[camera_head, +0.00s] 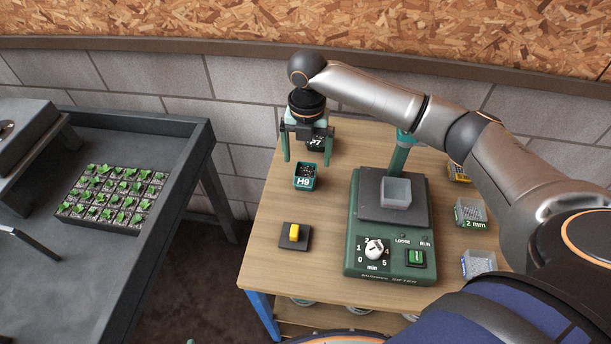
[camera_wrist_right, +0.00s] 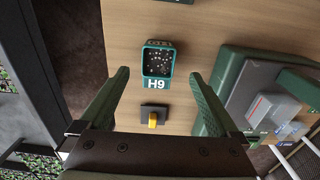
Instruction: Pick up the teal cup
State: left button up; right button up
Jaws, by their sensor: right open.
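A small teal cup labelled H9 (camera_head: 305,178), with dark, speckled contents, stands upright on the wooden table. In the right wrist view the teal cup (camera_wrist_right: 157,62) shows ahead of the fingers, roughly centred between the fingertips. My right gripper (camera_head: 307,155) is open and empty, pointing down just behind the H9 cup in the head view; it also shows in the right wrist view (camera_wrist_right: 158,76). Its fingers do not touch the cup. A second labelled cup (camera_head: 318,143) stands farther back, partly hidden by the gripper. My left gripper is not in view.
A green machine (camera_head: 389,270) with a dial and a clear box (camera_head: 396,192) stands right of the cup. A yellow switch (camera_head: 294,234) is nearer. Labelled bins (camera_head: 470,213) line the right side. A seedling tray (camera_head: 112,200) sits on the left bench. Wood around the cup is clear.

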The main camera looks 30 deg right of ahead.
aim_at(305, 172)
notch_tip(305, 172, down, 7)
jog(key=shift+a+r, duration=0.15)
jog(key=shift+r, duration=0.05)
dwell(0.3)
jog(key=shift+r, duration=0.1)
jog(key=c, duration=1.4)
jog(key=shift+c, duration=0.2)
